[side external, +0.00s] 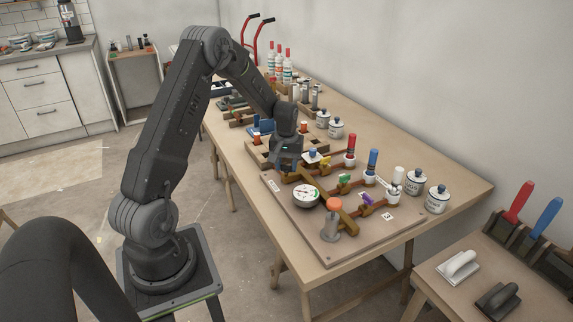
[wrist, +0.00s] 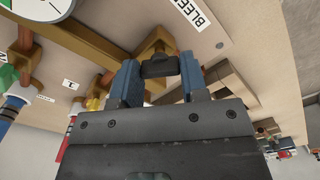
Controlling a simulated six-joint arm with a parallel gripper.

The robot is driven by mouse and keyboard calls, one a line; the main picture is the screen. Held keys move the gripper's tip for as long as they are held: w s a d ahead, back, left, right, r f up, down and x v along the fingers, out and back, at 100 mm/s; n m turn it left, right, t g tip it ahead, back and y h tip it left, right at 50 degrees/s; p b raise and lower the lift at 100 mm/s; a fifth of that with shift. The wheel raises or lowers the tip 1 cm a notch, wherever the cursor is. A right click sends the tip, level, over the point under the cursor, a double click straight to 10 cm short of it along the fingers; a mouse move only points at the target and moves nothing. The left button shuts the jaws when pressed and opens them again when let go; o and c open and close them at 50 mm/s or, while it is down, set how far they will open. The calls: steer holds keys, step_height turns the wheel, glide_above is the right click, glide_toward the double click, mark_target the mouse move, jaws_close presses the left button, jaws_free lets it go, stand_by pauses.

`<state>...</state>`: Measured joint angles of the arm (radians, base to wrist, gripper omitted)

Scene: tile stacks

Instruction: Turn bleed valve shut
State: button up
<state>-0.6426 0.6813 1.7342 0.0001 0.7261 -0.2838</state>
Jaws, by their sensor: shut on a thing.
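The bleed valve shows in the wrist view as a dark handle (wrist: 160,67) on a brass pipe end (wrist: 152,42), near a white label (wrist: 193,12) that reads "BLEE", cut off by the frame edge. My gripper (wrist: 160,72) has its two blue fingers closed on either side of this handle. In the side view my gripper (side external: 287,168) is low over the far left end of the brass pipe on the board (side external: 318,240). The handle is hidden there behind the fingers. I cannot tell how far the valve is turned.
A round gauge (side external: 306,196) sits beside the brass pipe. Yellow (side external: 325,161), green (side external: 345,180) and purple (side external: 367,199) handles sit on branches leading to red, blue and white cylinders. An orange-topped post (side external: 333,206) stands at the front. White jars (side external: 437,200) stand behind the board.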

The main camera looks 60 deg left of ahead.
mark_target(286, 166)
steer(key=m, duration=0.5)
steer(key=shift+m, duration=0.3)
steer(key=m, duration=0.4)
steer(key=shift+m, duration=0.4)
steer(key=o, duration=0.9)
step_height(286, 166, up, 14)
steer(key=shift+f, duration=0.1)
